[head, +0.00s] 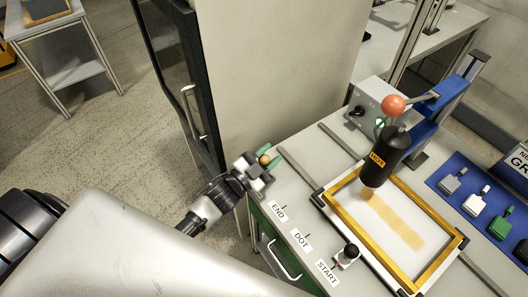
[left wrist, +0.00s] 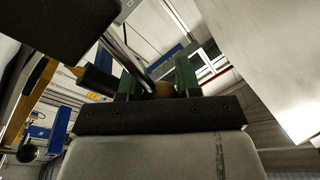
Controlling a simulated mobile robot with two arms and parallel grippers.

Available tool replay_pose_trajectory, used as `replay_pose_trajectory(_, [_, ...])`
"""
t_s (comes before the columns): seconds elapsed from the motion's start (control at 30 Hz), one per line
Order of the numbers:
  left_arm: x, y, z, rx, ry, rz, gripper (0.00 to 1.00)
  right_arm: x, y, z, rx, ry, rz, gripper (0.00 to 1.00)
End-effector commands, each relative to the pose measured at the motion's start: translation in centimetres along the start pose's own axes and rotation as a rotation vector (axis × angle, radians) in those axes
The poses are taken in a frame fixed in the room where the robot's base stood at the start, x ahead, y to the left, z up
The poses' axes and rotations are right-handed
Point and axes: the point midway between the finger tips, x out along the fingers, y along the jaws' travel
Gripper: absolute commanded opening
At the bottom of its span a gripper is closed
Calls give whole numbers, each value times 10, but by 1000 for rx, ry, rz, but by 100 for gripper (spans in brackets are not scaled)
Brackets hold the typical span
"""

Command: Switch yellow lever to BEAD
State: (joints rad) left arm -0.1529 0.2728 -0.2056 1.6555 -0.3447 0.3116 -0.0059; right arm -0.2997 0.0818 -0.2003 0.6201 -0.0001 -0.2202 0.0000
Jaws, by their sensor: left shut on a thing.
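My left gripper (head: 268,158) is at the left edge of the work table, with green fingertips. It is shut on a small yellow ball knob (head: 264,160), which I take to be the yellow lever's knob. In the left wrist view the knob (left wrist: 163,90) looks brownish and sits between the two green fingers (left wrist: 158,82). The lever's shaft and base are hidden or too small to make out. Labels END (head: 278,211), DOT (head: 301,239) and START (head: 327,272) show on the table. No BEAD label is readable. My right gripper is not in view.
A black tool marked HOT (head: 378,159) stands over a yellow-framed tray (head: 446,244). A tall cabinet (head: 265,70) rises behind my left gripper.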

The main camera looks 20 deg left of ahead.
Motion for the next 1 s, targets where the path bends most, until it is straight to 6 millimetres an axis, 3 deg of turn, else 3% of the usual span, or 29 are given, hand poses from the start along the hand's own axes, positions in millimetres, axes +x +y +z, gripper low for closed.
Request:
replay_pose_trajectory(0.23, [-3, 14, -3, 144, 29, 6, 0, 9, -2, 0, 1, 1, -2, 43])
replay_pose_trajectory(1.0, [-5, 24, -5, 134, 24, 8, 0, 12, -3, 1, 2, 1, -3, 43])
